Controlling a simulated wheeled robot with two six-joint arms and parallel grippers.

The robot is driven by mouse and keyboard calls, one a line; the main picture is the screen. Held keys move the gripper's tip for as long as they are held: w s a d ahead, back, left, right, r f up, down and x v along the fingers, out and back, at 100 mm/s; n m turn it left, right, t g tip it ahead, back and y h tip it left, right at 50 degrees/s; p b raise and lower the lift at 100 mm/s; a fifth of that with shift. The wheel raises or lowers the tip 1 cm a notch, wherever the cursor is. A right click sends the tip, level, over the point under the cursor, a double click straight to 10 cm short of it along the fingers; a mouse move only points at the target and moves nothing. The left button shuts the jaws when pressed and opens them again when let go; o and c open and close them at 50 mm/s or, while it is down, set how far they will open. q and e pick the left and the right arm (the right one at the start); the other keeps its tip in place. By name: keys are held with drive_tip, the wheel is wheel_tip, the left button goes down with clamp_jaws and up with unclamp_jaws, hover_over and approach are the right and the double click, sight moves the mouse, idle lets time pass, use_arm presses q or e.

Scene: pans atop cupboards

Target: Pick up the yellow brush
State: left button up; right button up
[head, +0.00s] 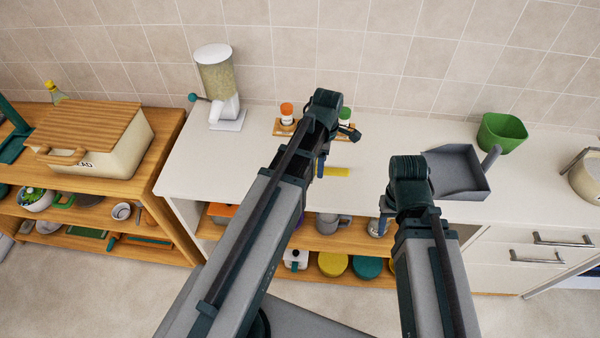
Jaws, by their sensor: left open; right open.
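The yellow brush (337,171) lies on the white countertop (240,165); only a short yellow part shows, just right of my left forearm, and the rest may be hidden behind the arm. My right gripper (388,215) is by the counter's front edge, right of the brush. Neither gripper is seen touching the brush.
A grey dustpan (458,172) and green bin (500,133) stand right. Spice jars on a wooden rack (287,120) stand behind my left wrist. A dispenser (218,80) is left. Below, an open shelf holds mugs and pans (332,264).

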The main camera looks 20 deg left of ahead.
use_arm(q)
drive_tip(key=f+b, duration=0.2)
drive_tip(key=f, duration=0.1)
drive_tip(key=f+b, duration=0.2)
drive_tip(key=shift+w+d, duration=0.15)
drive_tip(key=shift+d, duration=0.1)
drive_tip(key=shift+r, duration=0.2)
clamp_jaws()
